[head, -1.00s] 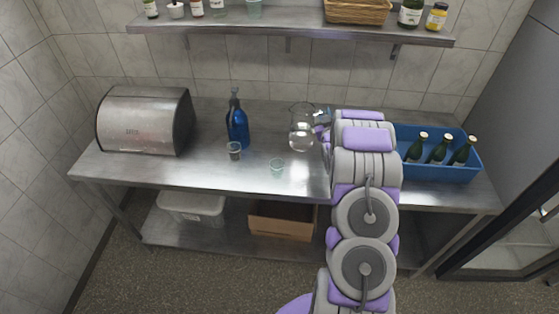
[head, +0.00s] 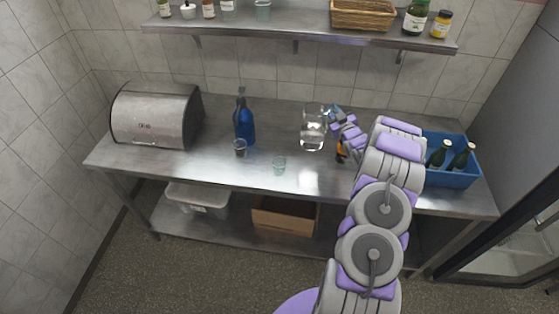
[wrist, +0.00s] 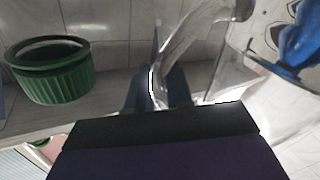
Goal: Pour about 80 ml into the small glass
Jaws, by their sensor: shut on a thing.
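The clear glass pitcher (head: 312,134), with clear liquid in it, is upright at the back middle of the steel counter in the head view. My gripper (head: 338,122) is at its right side, shut on its handle. In the wrist view the curved glass handle (wrist: 178,55) runs between my dark fingers (wrist: 157,88). I cannot tell whether the pitcher's base touches the counter. A small clear glass (head: 279,165) stands in front and to the left of the pitcher. Another small, darker glass (head: 240,148) stands farther left.
A blue bottle (head: 244,124) stands behind the darker glass. A steel bread bin (head: 155,115) is at the left. A blue crate (head: 452,178) with green bottles is at the right, partly behind my arm. An amber bottle (head: 342,153) shows beside my wrist. A shelf (head: 300,37) hangs above.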

